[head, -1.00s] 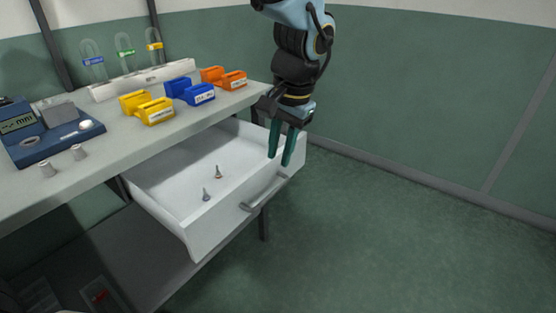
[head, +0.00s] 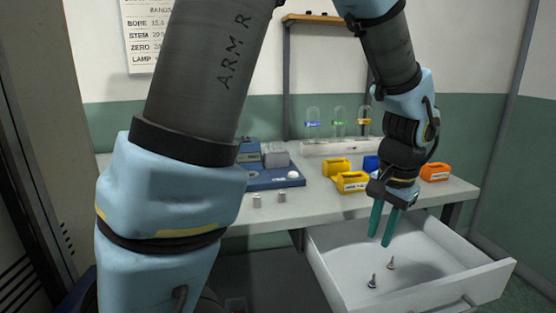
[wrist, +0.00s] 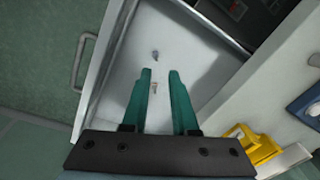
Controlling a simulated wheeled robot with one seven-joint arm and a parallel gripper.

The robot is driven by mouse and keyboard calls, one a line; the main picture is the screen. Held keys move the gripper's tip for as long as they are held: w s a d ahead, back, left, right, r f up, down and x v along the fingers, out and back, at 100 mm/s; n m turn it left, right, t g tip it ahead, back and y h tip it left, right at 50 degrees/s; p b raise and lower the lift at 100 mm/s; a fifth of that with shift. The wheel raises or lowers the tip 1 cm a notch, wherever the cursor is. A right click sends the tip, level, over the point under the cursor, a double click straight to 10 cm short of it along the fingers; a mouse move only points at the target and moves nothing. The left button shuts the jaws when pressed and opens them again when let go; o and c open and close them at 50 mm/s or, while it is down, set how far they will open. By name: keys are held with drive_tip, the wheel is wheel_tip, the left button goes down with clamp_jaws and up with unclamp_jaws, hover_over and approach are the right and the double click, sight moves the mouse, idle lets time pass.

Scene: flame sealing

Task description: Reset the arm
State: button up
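My gripper (head: 380,239) points down in front of the bench, over the pulled-out white drawer (head: 490,284). Its two teal fingers are apart, with nothing between them, as the wrist view (wrist: 160,74) also shows. Two small pointed pieces stand apart in the drawer: one with a bluish base (head: 373,281) and one with a reddish base (head: 391,263). Both pieces are clear of the fingers. In the wrist view the drawer floor (wrist: 205,65) lies below and beyond the fingertips.
The bench (head: 320,205) carries yellow (head: 352,182), blue (head: 371,162) and orange (head: 435,172) holders, a white rack (head: 345,147) with labelled glass tubes, a blue instrument (head: 275,180) and two small metal caps (head: 257,200) (head: 281,197). The drawer juts out below the bench edge.

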drive_tip(key=w+a+n, duration=0.1)
drive_tip(key=a+n, duration=0.2)
drive_tip(key=a, duration=0.6)
drive_tip(key=w+a+n+p, duration=0.1)
drive_tip(key=a+n, duration=0.2)
drive_tip(key=a, duration=0.7)
drive_tip(key=w+a+r+n+p, duration=0.1)
drive_tip(key=w+a+n, duration=0.1)
drive_tip(key=a, duration=0.7)
drive_tip(key=shift+a+n, duration=0.4)
drive_tip(key=shift+n, duration=0.4)
